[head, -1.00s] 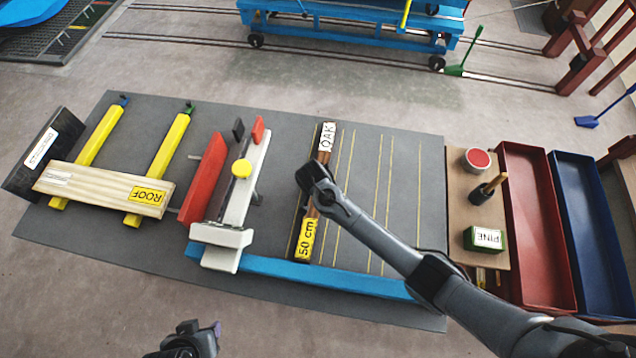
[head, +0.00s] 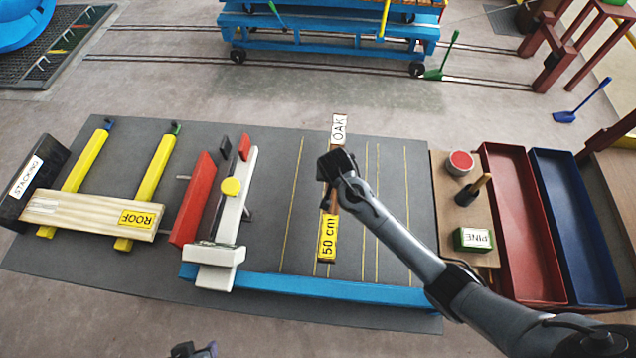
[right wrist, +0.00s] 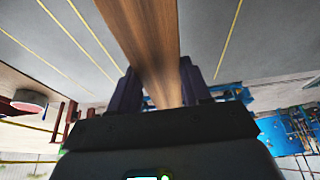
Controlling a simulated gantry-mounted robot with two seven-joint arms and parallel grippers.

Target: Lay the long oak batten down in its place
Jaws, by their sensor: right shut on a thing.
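The long oak batten (head: 339,128) is a brown strip with a white OAK label at its far end and a yellow 50 cm label at its near end. My right gripper (head: 333,192) is shut on it near its middle. The batten lies over the yellow-lined part of the grey mat, nearly along the lines, its far end overlapping the mat's far edge. In the right wrist view the batten (right wrist: 148,45) runs between the dark fingers (right wrist: 160,90). How high it is held is unclear. My left gripper (head: 192,350) is partly cut off at the bottom edge, its jaws unclear.
A blue rail (head: 320,286) edges the mat's near side. A red-and-white fixture (head: 232,205) stands left of the batten. A ROOF plank (head: 90,213) lies across yellow bars. A PINE block (head: 473,239), a red tray (head: 520,230) and a blue tray (head: 577,220) are right.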

